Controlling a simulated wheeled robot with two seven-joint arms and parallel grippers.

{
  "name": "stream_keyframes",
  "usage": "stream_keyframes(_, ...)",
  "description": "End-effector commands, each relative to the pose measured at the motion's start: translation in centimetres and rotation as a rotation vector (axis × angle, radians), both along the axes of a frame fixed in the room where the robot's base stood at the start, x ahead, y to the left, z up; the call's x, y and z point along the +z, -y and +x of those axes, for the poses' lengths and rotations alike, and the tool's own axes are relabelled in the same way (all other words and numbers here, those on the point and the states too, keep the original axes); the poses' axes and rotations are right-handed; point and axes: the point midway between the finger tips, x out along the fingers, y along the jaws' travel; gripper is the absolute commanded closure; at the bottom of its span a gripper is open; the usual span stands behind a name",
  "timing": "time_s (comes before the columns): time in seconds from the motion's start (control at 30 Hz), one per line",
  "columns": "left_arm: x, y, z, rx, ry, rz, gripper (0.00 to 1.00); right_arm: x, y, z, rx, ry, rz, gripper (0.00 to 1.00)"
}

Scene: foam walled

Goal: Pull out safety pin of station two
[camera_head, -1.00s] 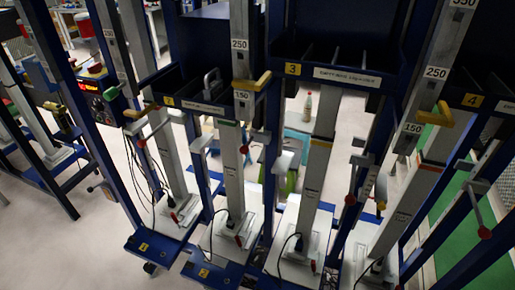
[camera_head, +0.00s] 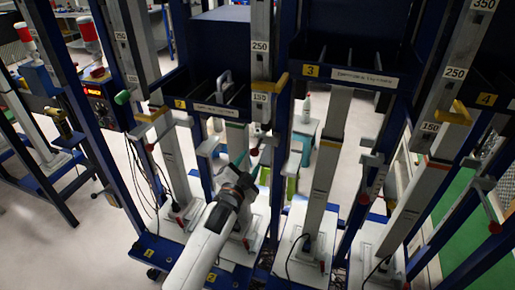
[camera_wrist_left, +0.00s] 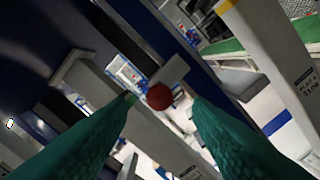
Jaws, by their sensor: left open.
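Station two has a yellow number 2 label (camera_head: 180,104) on its dark blue shelf, with a grey-white column below. A red ball knob (camera_head: 254,152), seemingly the safety pin's end, sits beside that column. My left gripper (camera_head: 250,164) is raised close to the knob, just below it in the head view. In the left wrist view, the red ball (camera_wrist_left: 159,97) shows between the two green fingertips of my left gripper (camera_wrist_left: 162,98), which are apart. A pale bracket lies behind the ball. The pin's shaft is hidden. My right gripper is out of view.
Station three, with its yellow label (camera_head: 311,71), stands to the right, and station four's label (camera_head: 487,99) is farther right. Blue frame posts and columns stand close around my left arm. Cables hang to the left. Open floor (camera_head: 80,235) lies at lower left.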

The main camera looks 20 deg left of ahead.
Motion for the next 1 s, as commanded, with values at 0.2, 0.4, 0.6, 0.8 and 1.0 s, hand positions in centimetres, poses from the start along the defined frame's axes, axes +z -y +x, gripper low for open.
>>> stream_keyframes(0.2,0.2,0.2,4.2,0.001,-0.001,-0.001,0.54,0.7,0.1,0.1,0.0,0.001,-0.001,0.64)
stream_keyframes(0.4,0.0,0.2,6.5,0.001,-0.001,-0.001,0.54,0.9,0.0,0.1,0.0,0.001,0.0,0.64)
stream_keyframes(0.6,0.0,0.2,7.4,0.0,-0.001,-0.001,0.54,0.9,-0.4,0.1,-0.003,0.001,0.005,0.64)
stream_keyframes(0.8,-0.1,0.2,7.4,0.0,-0.001,-0.001,0.54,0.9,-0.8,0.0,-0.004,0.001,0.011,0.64)
stream_keyframes(1.0,-0.1,0.3,7.4,0.0,-0.001,-0.001,0.78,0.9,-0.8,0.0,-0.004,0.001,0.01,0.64)
